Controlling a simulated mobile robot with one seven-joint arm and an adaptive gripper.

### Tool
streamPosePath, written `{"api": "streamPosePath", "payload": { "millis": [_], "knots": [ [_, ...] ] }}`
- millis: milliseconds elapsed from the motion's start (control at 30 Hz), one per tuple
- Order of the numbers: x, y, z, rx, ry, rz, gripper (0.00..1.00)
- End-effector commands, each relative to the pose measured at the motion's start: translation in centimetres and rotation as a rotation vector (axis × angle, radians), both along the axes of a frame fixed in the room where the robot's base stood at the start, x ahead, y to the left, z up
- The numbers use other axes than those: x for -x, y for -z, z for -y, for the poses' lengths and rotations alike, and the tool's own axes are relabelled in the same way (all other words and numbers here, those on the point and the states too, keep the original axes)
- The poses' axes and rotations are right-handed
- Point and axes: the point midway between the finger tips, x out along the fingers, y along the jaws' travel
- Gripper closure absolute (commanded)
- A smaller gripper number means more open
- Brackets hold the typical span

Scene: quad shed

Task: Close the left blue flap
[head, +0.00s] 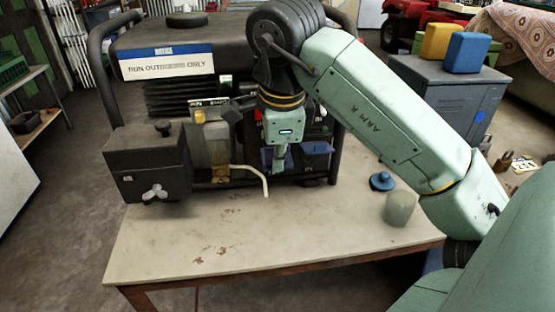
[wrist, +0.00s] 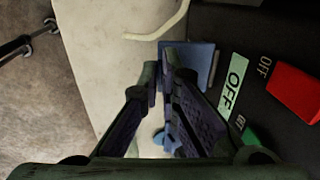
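The left blue flap (wrist: 200,62) shows in the wrist view as a flat blue plate just beyond and beside my fingertips. In the head view it is mostly hidden behind my gripper (head: 280,160), with a dark blue edge (head: 267,158) showing. A second blue flap (head: 317,147) sticks out from the generator front to the right.
The black generator (head: 150,165) stands on a pale table (head: 200,245). A pale hose (head: 262,180) curves out left of my gripper. A red switch (wrist: 295,92) and OFF label (wrist: 235,85) are on the panel. A blue knob (head: 382,181) and a grey-green cup (head: 399,208) stand at right.

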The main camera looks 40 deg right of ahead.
Motion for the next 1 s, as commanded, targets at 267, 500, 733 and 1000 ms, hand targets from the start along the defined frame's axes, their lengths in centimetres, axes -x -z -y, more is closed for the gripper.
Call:
{"api": "streamPosePath", "payload": {
  "millis": [267, 500, 733, 1000],
  "knots": [
    [0.3, 2.5, -0.1, 0.091, 0.001, 0.146, 1.00],
    [0.3, 4.2, -0.2, 0.205, 0.000, 0.330, 1.00],
    [0.1, 5.6, 0.0, 0.315, 0.000, 0.513, 1.00],
    [-0.5, 7.1, 0.3, 0.446, 0.000, 0.725, 1.00]
  ]
}}
